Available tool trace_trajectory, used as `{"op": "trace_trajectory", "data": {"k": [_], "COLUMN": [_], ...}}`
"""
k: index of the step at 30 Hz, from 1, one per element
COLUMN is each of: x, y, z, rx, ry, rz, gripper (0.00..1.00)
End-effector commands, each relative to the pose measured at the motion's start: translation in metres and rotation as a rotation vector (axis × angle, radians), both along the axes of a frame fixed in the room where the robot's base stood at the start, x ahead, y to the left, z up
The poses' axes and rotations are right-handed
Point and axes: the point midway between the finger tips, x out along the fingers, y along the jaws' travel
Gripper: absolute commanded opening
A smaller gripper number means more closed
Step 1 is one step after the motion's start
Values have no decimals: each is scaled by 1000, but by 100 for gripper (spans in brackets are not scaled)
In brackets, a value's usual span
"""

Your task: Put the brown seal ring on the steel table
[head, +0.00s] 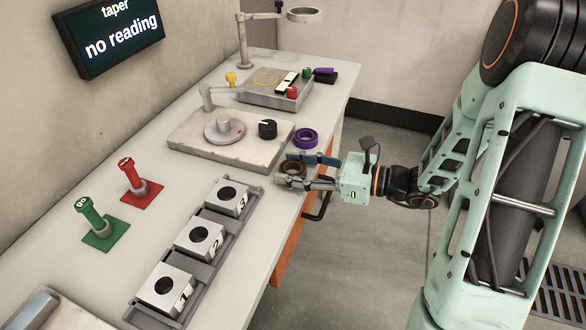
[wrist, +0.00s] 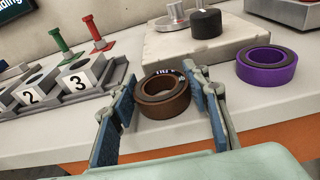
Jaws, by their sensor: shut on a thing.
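The brown seal ring (head: 292,167) is at the bench's right edge, between the two blue-padded fingers of my gripper (head: 287,169). In the wrist view the brown ring (wrist: 163,97) lies flat between the pads, with white lettering inside its rim. My gripper is shut on it, at or just above the bench top; I cannot tell which. A round steel disc (head: 223,130) with a raised centre sits on a pale slab (head: 190,146) behind the ring. Which of these is the steel table is unclear.
A purple ring (head: 305,138) lies just beyond my gripper. A black knob (head: 267,129) stands on the slab. Numbered blocks (head: 200,240) sit in a rack at the front. Red (head: 140,182) and green (head: 97,220) handles stand to the left. A screen reads "no reading".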

Motion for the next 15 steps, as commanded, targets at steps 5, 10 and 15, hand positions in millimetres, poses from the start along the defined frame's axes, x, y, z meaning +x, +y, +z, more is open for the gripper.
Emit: {"op": "trace_trajectory", "data": {"k": [5,10,15], "x": [0,0,0], "y": [0,0,0], "z": [1,-4,-3], "rx": [0,0,-1], "ry": [-2,-2,-2], "rz": [-1,-1,-1], "gripper": [18,18,58]}}
